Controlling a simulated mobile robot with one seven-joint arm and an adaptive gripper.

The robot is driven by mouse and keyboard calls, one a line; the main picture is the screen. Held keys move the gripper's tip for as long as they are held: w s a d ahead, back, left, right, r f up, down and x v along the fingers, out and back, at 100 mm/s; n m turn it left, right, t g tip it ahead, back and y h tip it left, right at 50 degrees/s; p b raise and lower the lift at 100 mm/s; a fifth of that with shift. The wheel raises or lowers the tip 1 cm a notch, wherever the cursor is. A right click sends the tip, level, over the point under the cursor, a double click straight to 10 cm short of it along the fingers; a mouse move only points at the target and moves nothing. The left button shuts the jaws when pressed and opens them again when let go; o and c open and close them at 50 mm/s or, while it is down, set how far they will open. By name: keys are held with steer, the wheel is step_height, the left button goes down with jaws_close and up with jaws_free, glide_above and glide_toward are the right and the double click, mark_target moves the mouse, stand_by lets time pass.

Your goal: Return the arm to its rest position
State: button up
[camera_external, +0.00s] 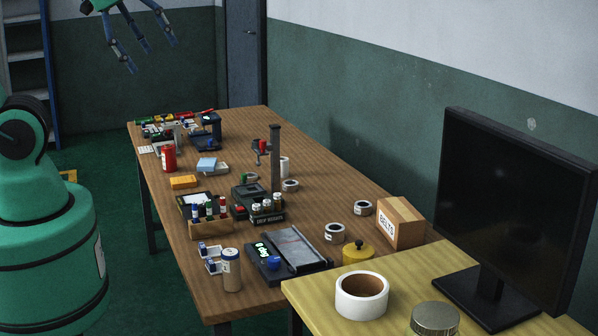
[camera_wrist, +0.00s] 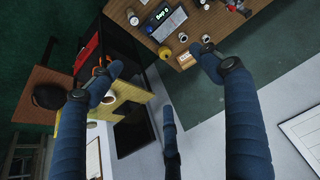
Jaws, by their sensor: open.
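My gripper (camera_external: 148,55) shows at the top left of the external view, high above the floor and well clear of the table. Its blue fingers are spread open with nothing between them. In the wrist view the open fingers (camera_wrist: 160,72) reach in from the bottom, with a third finger in the middle. My green arm base stands at the left edge of the external view. The upper arm links are out of the external frame.
A long wooden table (camera_external: 228,270) holds a scale (camera_external: 290,252), a red can (camera_external: 168,158), a drill stand (camera_external: 275,160), tape rolls and a cardboard box (camera_external: 402,222). A yellow desk (camera_external: 400,287) with a black monitor (camera_external: 510,190) stands front right. Shelving (camera_external: 30,60) is at the far left.

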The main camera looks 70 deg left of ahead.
step_height(320, 180, down, 4)
steer(key=b, duration=0.3)
steer(key=shift+f+b, duration=0.25)
steer(key=shift+b, duration=0.15)
steer(key=o, duration=0.6)
steer(key=shift+c, duration=0.2)
steer(key=w+a+f+n+t+y+b, duration=0.1)
steer(key=w+a+f+n, duration=0.2)
steer(key=w+a+f, duration=0.45)
steer(key=w+a+f+n+t+b, duration=0.1)
steer(key=w+a+f+n+t, duration=0.2)
steer(key=w, duration=0.7)
steer(key=w+a+f+n+y+b, duration=0.1)
steer(key=w+a+f+n, duration=0.25)
steer(key=w+f, duration=0.4)
steer(key=w+a+f+n+t, duration=0.1)
steer(key=f+n, duration=0.2)
steer(key=f, duration=0.4)
steer(key=w+a+f+n+t+h+b, duration=0.1)
steer(key=w+f+n, duration=0.1)
steer(key=f, duration=0.5)
steer(key=w+a+f+n+t, duration=0.1)
steer(key=w+f+n, duration=0.1)
steer(key=f, duration=0.6)
steer(key=shift+a+n+t+h+b, duration=0.3)
steer(key=shift+n+t+h, duration=0.1)
steer(key=shift+n, duration=0.45)
